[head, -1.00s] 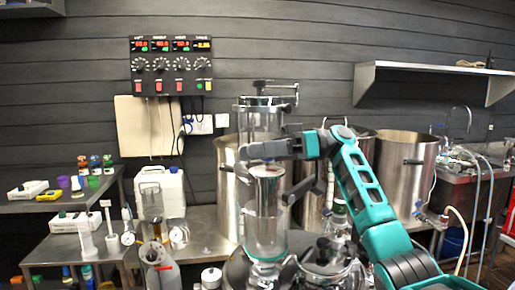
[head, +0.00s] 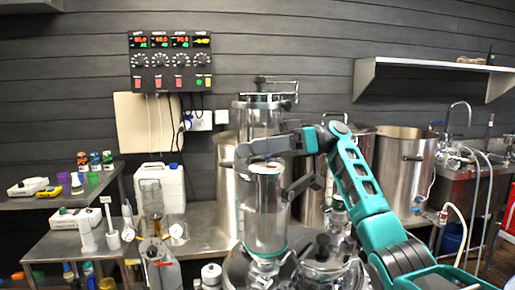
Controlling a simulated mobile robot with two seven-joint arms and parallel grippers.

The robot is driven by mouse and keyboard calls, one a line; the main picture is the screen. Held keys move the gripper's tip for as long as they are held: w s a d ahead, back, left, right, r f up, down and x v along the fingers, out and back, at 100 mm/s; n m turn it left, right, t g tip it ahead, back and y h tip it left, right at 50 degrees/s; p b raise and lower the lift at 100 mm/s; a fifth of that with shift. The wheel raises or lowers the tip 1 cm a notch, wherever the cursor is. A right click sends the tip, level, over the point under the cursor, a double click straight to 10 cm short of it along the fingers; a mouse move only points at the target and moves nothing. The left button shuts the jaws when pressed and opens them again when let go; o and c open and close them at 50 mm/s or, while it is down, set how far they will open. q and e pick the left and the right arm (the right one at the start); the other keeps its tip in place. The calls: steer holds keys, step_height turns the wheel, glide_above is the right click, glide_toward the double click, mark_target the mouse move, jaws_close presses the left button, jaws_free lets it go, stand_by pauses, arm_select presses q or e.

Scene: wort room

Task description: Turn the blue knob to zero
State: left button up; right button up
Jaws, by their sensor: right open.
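A black control panel (head: 170,62) hangs on the wall at the upper left. It has lit red, green and yellow displays, a row of round dials (head: 159,60), and red, green and yellow switches below them. The dials look grey with pale marks; I cannot make out which knob is blue. My right arm comes in from the lower right. Its gripper (head: 258,148) is open, pointing left, just above or in front of the top of a clear and steel cylinder (head: 267,215). It is to the right of and lower than the panel. My left gripper is not in view.
Tall steel pots (head: 402,168) stand behind my arm. A white jug (head: 160,187) and glassware stand on the steel bench (head: 205,236). A side table (head: 60,202) at left holds small bottles. A wall shelf (head: 425,66) is at upper right.

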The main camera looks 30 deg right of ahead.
steer(key=d, duration=0.7)
steer(key=shift+d+b, duration=0.3)
steer(key=shift+b, duration=0.1)
steer(key=shift+d, duration=0.1)
steer(key=shift+c, duration=0.3)
